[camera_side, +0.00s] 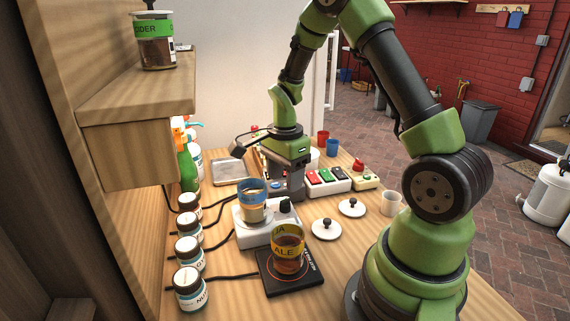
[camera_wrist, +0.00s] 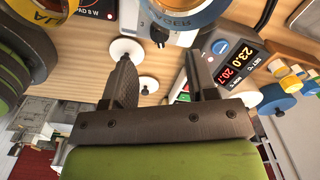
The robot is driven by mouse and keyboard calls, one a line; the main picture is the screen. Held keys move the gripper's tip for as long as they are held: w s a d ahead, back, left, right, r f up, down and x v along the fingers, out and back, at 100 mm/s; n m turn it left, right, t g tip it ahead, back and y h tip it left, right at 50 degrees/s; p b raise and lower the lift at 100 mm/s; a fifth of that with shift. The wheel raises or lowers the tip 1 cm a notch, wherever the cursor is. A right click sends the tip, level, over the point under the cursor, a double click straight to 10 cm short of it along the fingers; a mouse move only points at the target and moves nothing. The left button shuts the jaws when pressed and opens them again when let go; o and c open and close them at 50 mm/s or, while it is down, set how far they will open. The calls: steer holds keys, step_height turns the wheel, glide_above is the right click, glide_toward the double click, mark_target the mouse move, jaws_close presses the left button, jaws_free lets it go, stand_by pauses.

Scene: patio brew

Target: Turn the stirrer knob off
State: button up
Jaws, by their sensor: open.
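The stirrer (camera_side: 249,234) is a white box with a blue-banded beaker (camera_side: 251,208) of pale liquid on top. Its black knob (camera_side: 285,205) is at the box's right corner. In the wrist view the stirrer (camera_wrist: 176,38) is at the top centre and the knob (camera_wrist: 160,35) shows just beyond the gap between my fingertips. My gripper (camera_side: 287,192) is behind the knob in the side view, pointing down. In the wrist view my gripper (camera_wrist: 160,62) is open with nothing between its fingers. I cannot tell the knob's setting.
White lids (camera_side: 326,229) lie to the right. A box with coloured buttons (camera_side: 327,181) stands behind, and a display unit (camera_wrist: 228,62) is close right of my fingers. Jars (camera_side: 190,290) line the left.

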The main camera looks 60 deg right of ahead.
mark_target(285, 199)
steer(key=shift+r, duration=1.75)
steer(key=m, duration=0.8)
steer(key=shift+f+m, duration=0.1)
steer(key=shift+m, duration=0.2)
steer(key=shift+f, duration=0.2)
step_height(285, 199, down, 10)
steer(key=shift+r, duration=0.25)
steer(key=c, duration=0.9)
